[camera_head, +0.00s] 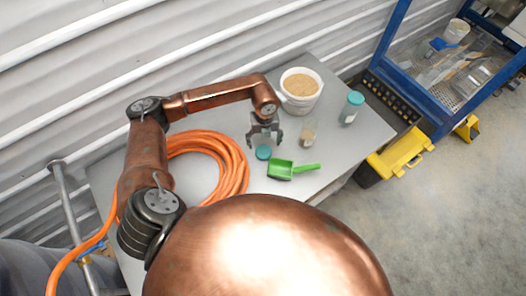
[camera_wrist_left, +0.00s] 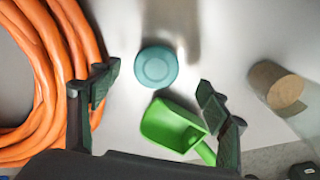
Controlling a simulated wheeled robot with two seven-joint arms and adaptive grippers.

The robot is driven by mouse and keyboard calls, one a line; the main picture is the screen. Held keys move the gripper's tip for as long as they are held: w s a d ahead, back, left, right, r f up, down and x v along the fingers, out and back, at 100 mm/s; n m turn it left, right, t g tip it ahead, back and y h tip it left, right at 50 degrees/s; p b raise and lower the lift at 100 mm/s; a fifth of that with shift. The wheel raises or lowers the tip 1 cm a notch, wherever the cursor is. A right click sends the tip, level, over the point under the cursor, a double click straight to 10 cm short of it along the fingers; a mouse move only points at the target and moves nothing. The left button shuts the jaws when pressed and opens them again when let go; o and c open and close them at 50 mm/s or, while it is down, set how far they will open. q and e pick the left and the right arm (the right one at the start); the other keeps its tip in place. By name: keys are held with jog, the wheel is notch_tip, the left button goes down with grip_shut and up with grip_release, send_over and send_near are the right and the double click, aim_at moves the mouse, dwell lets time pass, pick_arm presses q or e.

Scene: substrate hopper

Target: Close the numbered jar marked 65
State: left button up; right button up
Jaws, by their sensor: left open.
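A teal lid (camera_head: 263,152) lies flat on the grey table. It also shows in the left wrist view (camera_wrist_left: 155,67). An open clear jar (camera_head: 308,133) with brown material in its bottom stands to the right of the lid. The jar is partly seen at the right in the left wrist view (camera_wrist_left: 278,87). A second clear jar (camera_head: 350,108) farther right wears a teal lid. No number is legible on either jar. My left gripper (camera_head: 264,139) is open and empty above the loose lid, which shows between its fingers in the wrist view. My right gripper is out of sight.
A green scoop (camera_head: 291,170) lies beside the lid. A white bucket (camera_head: 301,91) of tan grain stands behind the open jar. A coiled orange hose (camera_head: 232,160) lies left of the gripper. The table (camera_head: 333,158) is clear at its right front.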

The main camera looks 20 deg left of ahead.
aim_at(264, 150)
pick_arm(q)
jog(key=shift+s+f+p, duration=0.15)
jog(key=shift+f+p, duration=0.2)
jog(key=shift+f, duration=0.25)
notch_tip(264, 150, down, 4)
jog(key=shift+s+a+r+p, duration=0.1)
jog(key=shift+r+p, duration=0.1)
jog(key=shift+p, duration=0.25)
jog(key=shift+f, duration=0.25)
jog(key=shift+c, duration=0.5)
jog(key=c, duration=0.8)
jog(key=shift+r, duration=0.15)
